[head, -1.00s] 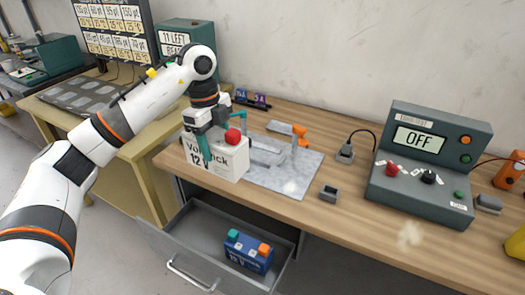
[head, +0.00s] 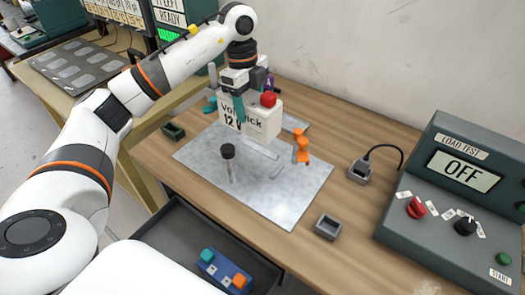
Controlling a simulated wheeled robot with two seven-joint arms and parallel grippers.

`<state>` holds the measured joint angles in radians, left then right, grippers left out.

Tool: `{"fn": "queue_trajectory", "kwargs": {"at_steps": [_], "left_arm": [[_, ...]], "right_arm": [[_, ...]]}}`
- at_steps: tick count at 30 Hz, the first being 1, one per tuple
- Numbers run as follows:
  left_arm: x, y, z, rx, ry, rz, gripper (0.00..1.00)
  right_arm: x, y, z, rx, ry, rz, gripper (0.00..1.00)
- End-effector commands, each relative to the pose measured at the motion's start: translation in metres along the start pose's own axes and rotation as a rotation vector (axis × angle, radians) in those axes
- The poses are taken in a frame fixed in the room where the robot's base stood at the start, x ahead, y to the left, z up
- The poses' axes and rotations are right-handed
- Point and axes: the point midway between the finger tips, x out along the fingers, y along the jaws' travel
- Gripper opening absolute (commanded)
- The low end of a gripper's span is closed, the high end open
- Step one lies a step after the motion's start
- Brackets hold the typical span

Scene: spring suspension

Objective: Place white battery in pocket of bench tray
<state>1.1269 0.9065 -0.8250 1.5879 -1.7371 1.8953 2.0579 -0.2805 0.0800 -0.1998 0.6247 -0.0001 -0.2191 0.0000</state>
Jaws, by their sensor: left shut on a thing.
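The white battery (head: 262,124) has a red terminal on top and lettering with "12" on its front. My left gripper (head: 252,94), with teal fingers, is shut on it from above. The battery looks upright and appears held above the back part of the grey bench tray (head: 285,207). The battery and gripper hide part of the tray behind, so I cannot make out the pocket clearly. A raised strip shows on the tray just below the battery. My right gripper is not in view.
A black-capped post (head: 228,165) and an orange clamp (head: 302,148) stand on the tray near the battery. An open drawer (head: 185,235) below holds a blue battery (head: 225,272). A small grey holder (head: 328,226) and the load tester (head: 455,190) stand to the right.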

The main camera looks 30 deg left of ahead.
Motion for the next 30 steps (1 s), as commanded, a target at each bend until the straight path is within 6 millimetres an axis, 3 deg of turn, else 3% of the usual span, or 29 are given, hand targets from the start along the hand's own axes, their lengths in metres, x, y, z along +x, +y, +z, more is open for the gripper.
{"fn": "queue_trajectory", "kwargs": {"at_steps": [3, 9, 18, 30], "left_arm": [[0.016, 0.001, -0.002, 0.001, -0.002, 0.010, 0.00], [0.035, 0.001, -0.004, 0.001, -0.002, 0.009, 0.00], [0.076, 0.001, -0.009, 0.000, -0.002, 0.008, 0.00], [0.101, 0.001, -0.012, 0.002, -0.003, 0.009, 0.00]], "right_arm": [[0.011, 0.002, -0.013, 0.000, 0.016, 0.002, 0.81], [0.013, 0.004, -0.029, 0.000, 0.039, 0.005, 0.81], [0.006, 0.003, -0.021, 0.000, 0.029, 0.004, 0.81], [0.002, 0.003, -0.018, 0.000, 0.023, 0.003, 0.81]]}}
